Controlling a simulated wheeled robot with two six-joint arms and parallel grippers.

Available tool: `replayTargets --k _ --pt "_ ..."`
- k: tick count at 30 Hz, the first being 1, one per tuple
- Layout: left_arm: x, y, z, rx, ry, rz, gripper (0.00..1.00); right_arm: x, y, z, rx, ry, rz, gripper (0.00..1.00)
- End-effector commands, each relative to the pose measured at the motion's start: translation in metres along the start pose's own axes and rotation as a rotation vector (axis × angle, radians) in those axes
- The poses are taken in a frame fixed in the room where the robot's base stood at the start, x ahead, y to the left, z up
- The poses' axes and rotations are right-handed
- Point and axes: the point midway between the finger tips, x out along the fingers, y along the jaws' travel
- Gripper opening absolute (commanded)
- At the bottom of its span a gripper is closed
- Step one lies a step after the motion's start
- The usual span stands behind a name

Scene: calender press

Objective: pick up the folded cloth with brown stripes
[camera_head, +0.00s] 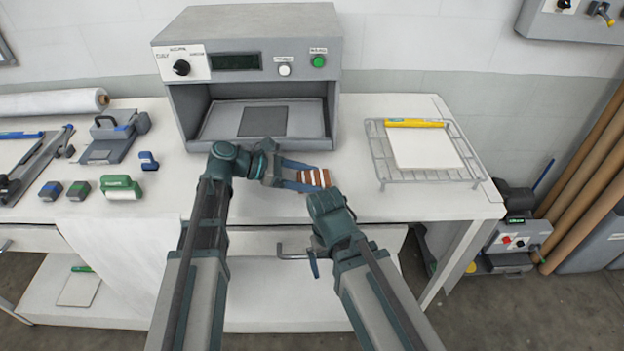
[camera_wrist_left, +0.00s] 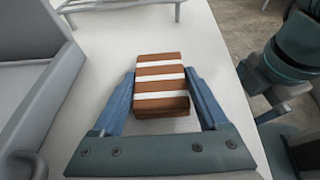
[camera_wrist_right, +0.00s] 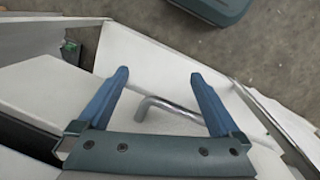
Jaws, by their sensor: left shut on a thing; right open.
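The folded cloth with brown and white stripes (camera_head: 318,178) is on or just above the white table in front of the press; I cannot tell which. In the left wrist view the cloth (camera_wrist_left: 160,88) sits between the two blue fingers. My left gripper (camera_wrist_left: 159,76) is shut on it, one finger along each side. My right gripper (camera_wrist_right: 159,76) is open and empty, low at the table's front. In the right wrist view a bent metal handle (camera_wrist_right: 168,108) shows between its fingers; I cannot tell whether they touch it.
The grey press (camera_head: 260,45) stands behind, with a dark square (camera_head: 264,121) on its bed. A wire rack (camera_head: 452,177) with a white slab and a yellow-labelled item is at right. The table between press and rack is clear.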

Motion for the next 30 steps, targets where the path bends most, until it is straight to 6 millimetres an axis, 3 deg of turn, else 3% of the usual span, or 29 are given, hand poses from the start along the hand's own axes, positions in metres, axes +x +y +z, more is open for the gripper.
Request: replayTargets --k 8,24,30 --pt "-0.006 0.0 0.014 0.0 0.0 0.0 0.23 -0.015 0.001 0.001 0.0 0.0 0.0 1.0" --pt "-0.035 0.0 0.085 0.0 0.0 0.0 0.23 -0.092 0.009 0.005 0.0 0.0 0.0 1.0" --pt "-0.039 0.0 0.094 0.0 0.0 0.0 0.23 -0.101 0.01 0.006 0.0 0.0 0.0 1.0"
